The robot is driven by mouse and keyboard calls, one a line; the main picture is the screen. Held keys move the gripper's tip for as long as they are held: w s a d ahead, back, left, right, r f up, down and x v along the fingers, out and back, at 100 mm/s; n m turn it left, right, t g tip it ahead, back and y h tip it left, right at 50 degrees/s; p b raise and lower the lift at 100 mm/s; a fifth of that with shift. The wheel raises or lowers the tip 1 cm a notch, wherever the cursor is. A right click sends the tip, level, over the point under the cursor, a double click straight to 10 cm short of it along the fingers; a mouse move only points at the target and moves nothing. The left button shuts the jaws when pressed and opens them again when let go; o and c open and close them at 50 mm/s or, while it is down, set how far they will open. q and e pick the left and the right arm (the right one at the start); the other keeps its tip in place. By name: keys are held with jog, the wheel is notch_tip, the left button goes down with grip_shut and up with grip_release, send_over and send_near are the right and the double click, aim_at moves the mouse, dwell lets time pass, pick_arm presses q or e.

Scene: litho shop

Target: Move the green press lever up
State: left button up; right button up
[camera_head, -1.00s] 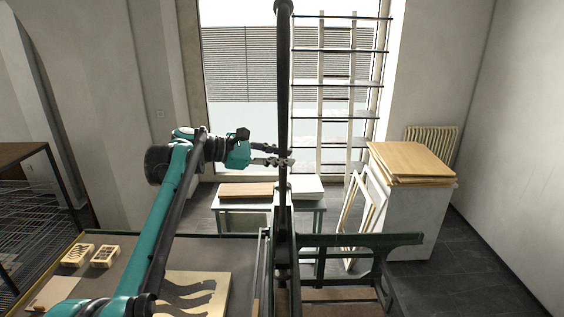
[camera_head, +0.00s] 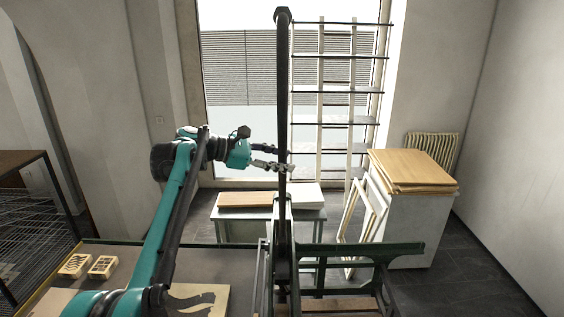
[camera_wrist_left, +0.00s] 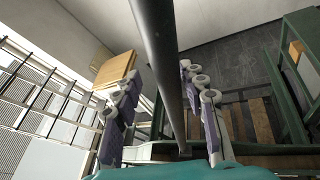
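The press lever (camera_head: 283,95) is a long, dark upright bar with a knob at its top, in the middle of the head view; its green hardly shows. It rises from the dark green press frame (camera_head: 390,250). My left gripper (camera_head: 285,160) reaches it from the left, at about mid-height. In the left wrist view the lever (camera_wrist_left: 158,45) runs between the two spread fingers of the left gripper (camera_wrist_left: 160,100), with gaps on both sides. The gripper is open around the bar. Whether a finger touches it cannot be told. My right gripper is not in view.
A low table (camera_head: 318,214) with boards stands behind the press. A white cabinet (camera_head: 415,230) topped with wooden boards is at the right, with frames leaning beside it. A tall rack (camera_head: 352,100) stands before the window. A wire rack (camera_head: 30,240) is at the left.

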pick_arm(q)
jog(key=shift+w+f, duration=0.2)
jog(key=shift+s+r, duration=0.15)
jog(key=shift+s, duration=0.2)
jog(key=v, duration=1.2)
jog(key=shift+w, duration=0.1)
